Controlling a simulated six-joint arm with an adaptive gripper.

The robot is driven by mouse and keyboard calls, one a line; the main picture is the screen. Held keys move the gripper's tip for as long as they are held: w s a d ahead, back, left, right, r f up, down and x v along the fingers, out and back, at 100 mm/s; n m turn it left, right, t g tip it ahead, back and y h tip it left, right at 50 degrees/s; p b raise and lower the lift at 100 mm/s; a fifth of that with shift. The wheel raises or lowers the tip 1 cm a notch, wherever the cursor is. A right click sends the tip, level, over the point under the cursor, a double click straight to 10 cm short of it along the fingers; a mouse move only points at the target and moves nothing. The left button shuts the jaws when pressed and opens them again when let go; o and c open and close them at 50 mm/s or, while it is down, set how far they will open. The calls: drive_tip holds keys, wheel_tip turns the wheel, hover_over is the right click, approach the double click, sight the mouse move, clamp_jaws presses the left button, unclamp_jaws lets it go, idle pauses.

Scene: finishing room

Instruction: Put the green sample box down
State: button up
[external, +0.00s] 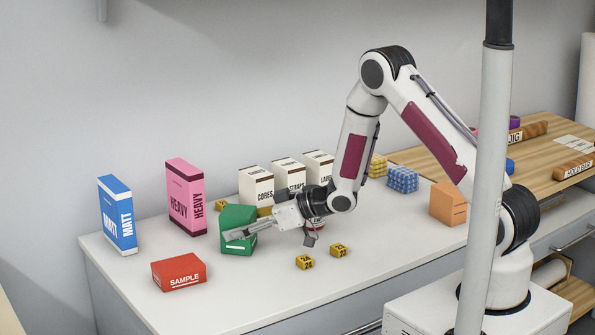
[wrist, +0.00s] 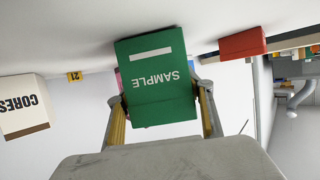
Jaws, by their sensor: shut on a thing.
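The green sample box (external: 237,217) is between the fingers of my gripper (external: 243,232), left of the middle of the white worktop. In the wrist view the green box (wrist: 160,108) shows its SAMPLE label upside down, with one finger of my gripper (wrist: 160,90) along each side. My gripper is shut on the box. The box looks upright and close to the worktop (external: 232,300); I cannot tell if its base touches. Part of its lower front is hidden by a finger.
A red SAMPLE box (external: 179,272) lies in front, left. A blue MATT box (external: 117,214) and pink HEAVY box (external: 186,196) stand behind it. White cartons (external: 256,187) stand behind my wrist. Small yellow blocks (external: 305,262) lie right. The front middle is clear.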

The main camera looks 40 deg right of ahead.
drive_tip(key=shift+f, duration=0.1)
drive_tip(key=o, duration=1.1)
drive_tip(key=shift+d, duration=0.1)
drive_tip(key=shift+v, duration=6)
